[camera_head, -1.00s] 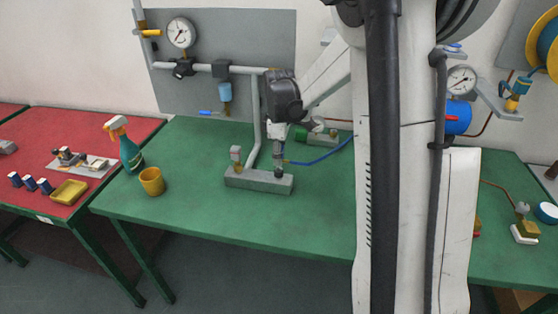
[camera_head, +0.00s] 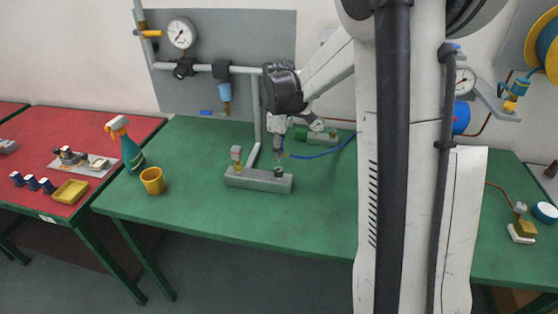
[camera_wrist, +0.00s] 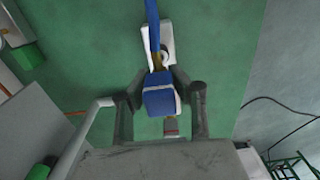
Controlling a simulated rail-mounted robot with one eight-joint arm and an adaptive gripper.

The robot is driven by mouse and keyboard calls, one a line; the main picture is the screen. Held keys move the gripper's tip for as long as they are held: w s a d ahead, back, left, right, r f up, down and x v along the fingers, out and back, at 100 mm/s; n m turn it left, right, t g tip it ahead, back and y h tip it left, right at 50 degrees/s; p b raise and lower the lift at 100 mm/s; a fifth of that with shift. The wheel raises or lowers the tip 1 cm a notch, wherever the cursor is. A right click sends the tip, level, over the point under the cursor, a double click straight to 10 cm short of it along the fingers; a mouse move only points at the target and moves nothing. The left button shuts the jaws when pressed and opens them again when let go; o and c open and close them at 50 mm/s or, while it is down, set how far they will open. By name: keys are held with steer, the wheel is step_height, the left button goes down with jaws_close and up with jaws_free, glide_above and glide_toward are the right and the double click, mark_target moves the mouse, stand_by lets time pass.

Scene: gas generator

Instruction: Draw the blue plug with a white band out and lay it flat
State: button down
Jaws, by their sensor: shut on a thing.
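My gripper (camera_head: 278,157) is above the right end of a long grey block (camera_head: 245,179) on the green table. In the wrist view my gripper (camera_wrist: 160,90) is shut on the blue plug (camera_wrist: 158,103), which has a white band across it. The plug sits between the two dark fingers. In the head view a small dark round fitting (camera_head: 278,172) shows on the block just below the fingertips. The plug is too small there to tell whether its lower end is clear of the fitting.
A small upright grey fitting (camera_head: 236,153) stands at the block's left end. Behind are a blue hose (camera_head: 325,152) and a green cylinder (camera_head: 301,134). A yellow cup (camera_head: 153,181) and spray bottle (camera_head: 131,154) stand left. The table front is clear.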

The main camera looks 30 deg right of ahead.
steer(key=shift+r, duration=0.1)
stand_by(0.3)
steer(key=shift+r+p, duration=0.65)
steer(key=shift+r, duration=0.85)
steer(key=shift+f, duration=0.15)
